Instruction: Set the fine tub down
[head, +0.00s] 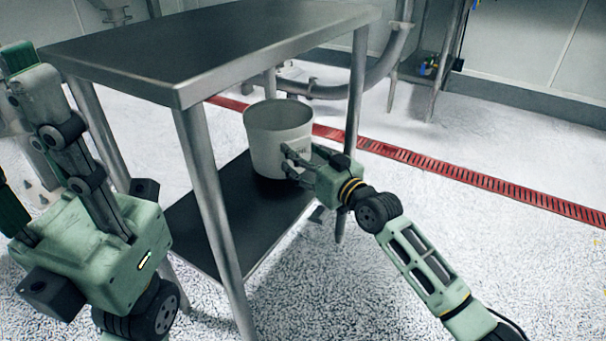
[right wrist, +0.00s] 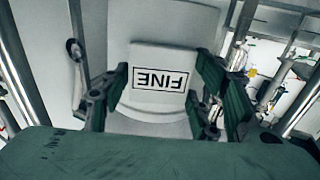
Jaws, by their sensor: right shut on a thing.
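The fine tub (head: 275,137) is a pale grey, open-topped round tub. It is upright over the lower shelf (head: 205,230) of a steel table, and I cannot tell whether its base touches the shelf. My right gripper (head: 290,163) is shut on its near right side. In the right wrist view the tub's label (right wrist: 161,79) reads FINE upside down, between the two fingers (right wrist: 163,95). My left gripper (head: 25,140) is at the left edge, its fingers spread apart and partly cut off, with nothing seen between them.
The bare dark table top (head: 210,45) lies above the shelf. A red floor grate (head: 450,178) crosses the speckled floor. Open floor lies to the right.

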